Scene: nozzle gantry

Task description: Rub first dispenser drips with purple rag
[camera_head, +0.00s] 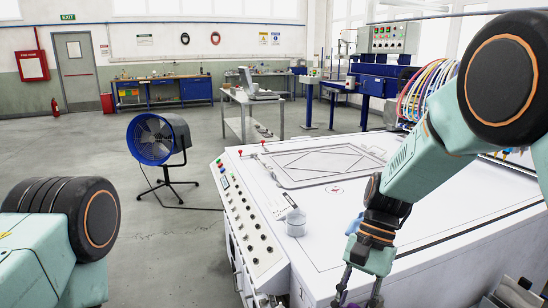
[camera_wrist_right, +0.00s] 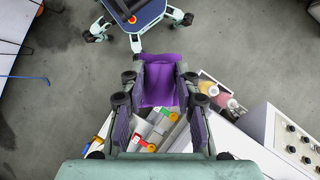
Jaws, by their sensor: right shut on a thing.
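The purple rag (camera_wrist_right: 160,82) hangs between the fingers of my right gripper (camera_wrist_right: 160,100) in the right wrist view. The fingers are shut on it. In the head view my right gripper (camera_head: 358,293) points down at the bottom edge, in front of the white machine (camera_head: 440,220), and its fingertips are cut off. My left gripper is out of view; only the upper part of that arm shows at the left. I cannot make out the first dispenser or any drips with certainty.
A clear cup (camera_head: 296,222) stands on the white machine near its button panel (camera_head: 247,215). In the wrist view, bottles (camera_wrist_right: 222,98) sit in a tray beside a bin of coloured items (camera_wrist_right: 158,132). A blue fan (camera_head: 155,140) stands on the floor at left.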

